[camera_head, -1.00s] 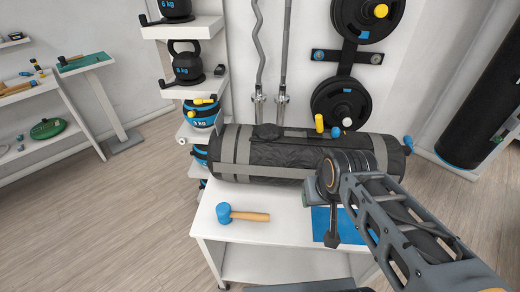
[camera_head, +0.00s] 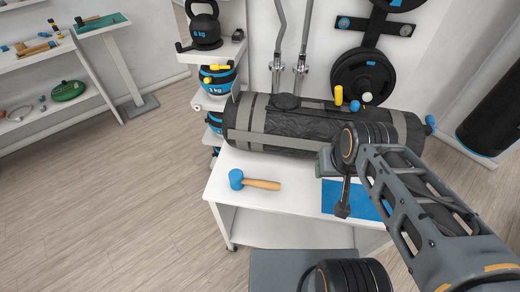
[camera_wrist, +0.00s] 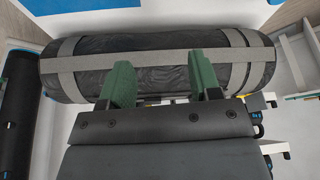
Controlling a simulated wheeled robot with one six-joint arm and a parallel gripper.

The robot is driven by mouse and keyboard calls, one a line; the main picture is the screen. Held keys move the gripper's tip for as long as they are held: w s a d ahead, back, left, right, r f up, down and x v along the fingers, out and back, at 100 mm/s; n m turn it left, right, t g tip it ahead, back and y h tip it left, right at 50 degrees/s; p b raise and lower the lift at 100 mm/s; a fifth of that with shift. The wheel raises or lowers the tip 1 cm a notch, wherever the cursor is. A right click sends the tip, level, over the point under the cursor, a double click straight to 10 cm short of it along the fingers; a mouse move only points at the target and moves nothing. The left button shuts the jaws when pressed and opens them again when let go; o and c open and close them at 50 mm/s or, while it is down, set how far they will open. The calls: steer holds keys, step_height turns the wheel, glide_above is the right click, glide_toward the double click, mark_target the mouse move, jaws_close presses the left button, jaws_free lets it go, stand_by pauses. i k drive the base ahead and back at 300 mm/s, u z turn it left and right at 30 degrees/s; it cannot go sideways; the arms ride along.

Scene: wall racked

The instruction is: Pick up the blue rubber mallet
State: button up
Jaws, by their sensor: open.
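The blue rubber mallet (camera_head: 250,182) lies on the left part of the white table top, blue head to the left and wooden handle to the right. It does not show in the wrist view. My gripper (camera_head: 327,160) is partly hidden behind my arm in the head view, to the right of the mallet and near the front of the black bag. In the wrist view its two green fingers (camera_wrist: 163,80) are apart, with nothing seen between them but the bag behind.
A black cylindrical bag (camera_head: 290,128) with grey straps lies along the table's back. A blue mat (camera_head: 368,200) is on the white table (camera_head: 290,205), right of the mallet. A rack with a kettlebell (camera_head: 205,28) stands behind left. Table top around the mallet is clear.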

mark_target(237, 181)
steer(key=k, duration=1.25)
steer(key=u, duration=0.65)
steer(key=i, duration=0.5)
steer(key=u, duration=0.55)
steer(key=i, duration=0.7)
steer(key=z, duration=0.2)
